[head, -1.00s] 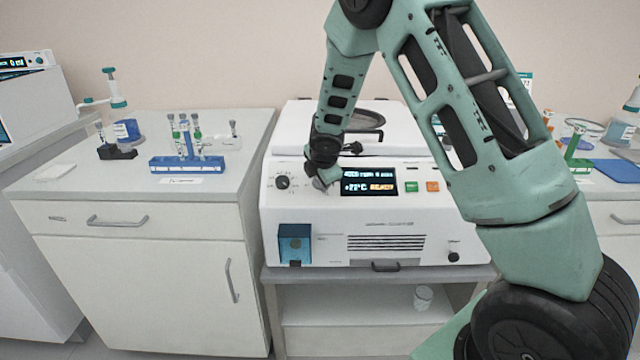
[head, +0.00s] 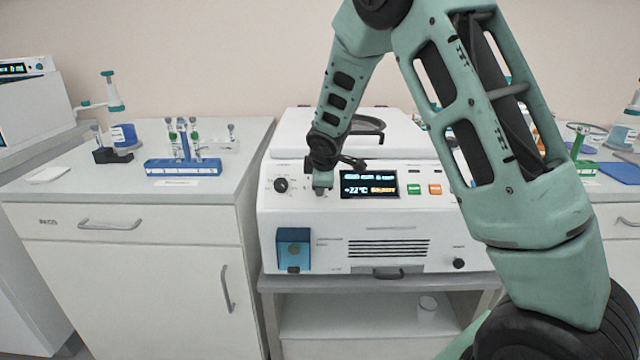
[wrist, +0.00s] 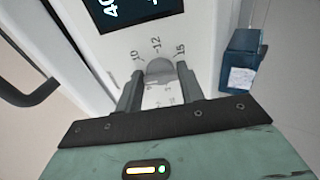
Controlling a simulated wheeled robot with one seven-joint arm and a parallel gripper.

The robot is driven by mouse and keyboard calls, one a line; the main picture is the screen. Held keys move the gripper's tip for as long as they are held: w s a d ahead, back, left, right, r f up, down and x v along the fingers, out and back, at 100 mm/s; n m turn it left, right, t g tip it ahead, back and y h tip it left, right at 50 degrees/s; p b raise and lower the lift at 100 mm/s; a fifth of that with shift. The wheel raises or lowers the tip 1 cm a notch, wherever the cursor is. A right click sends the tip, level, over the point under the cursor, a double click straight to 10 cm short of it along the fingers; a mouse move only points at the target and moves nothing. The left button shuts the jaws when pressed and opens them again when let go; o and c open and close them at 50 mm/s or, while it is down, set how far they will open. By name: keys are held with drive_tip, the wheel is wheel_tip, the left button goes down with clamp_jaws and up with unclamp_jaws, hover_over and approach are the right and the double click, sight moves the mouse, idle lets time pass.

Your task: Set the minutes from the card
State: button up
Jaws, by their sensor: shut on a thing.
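The white centrifuge-like machine (head: 390,222) stands on a low bench, with a lit display (head: 369,184) on its front panel. My gripper (head: 322,190) is at the panel just left of the display. In the wrist view my gripper (wrist: 159,78) has its two fingers on either side of a small grey round knob (wrist: 160,67) and is shut on it. Printed marks 10, 12 and 15 show around the knob; its pointer cannot be made out. A black knob (head: 281,185) sits further left. I cannot make out a card with minutes.
Green (head: 414,189) and orange (head: 435,189) buttons are right of the display. A blue box (head: 293,249) is on the machine's lower left front. A blue tube rack (head: 183,167) stands on the left counter. My arm hides part of the right counter.

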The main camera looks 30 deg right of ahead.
drive_tip(key=o, duration=1)
drive_tip(key=p+v, duration=0.1)
drive_tip(key=v, duration=1.6)
drive_tip(key=shift+r+p, duration=0.15)
drive_tip(key=shift+p, duration=0.15)
drive_tip(key=shift+s+a, duration=0.1)
drive_tip(key=shift+a, duration=0.05)
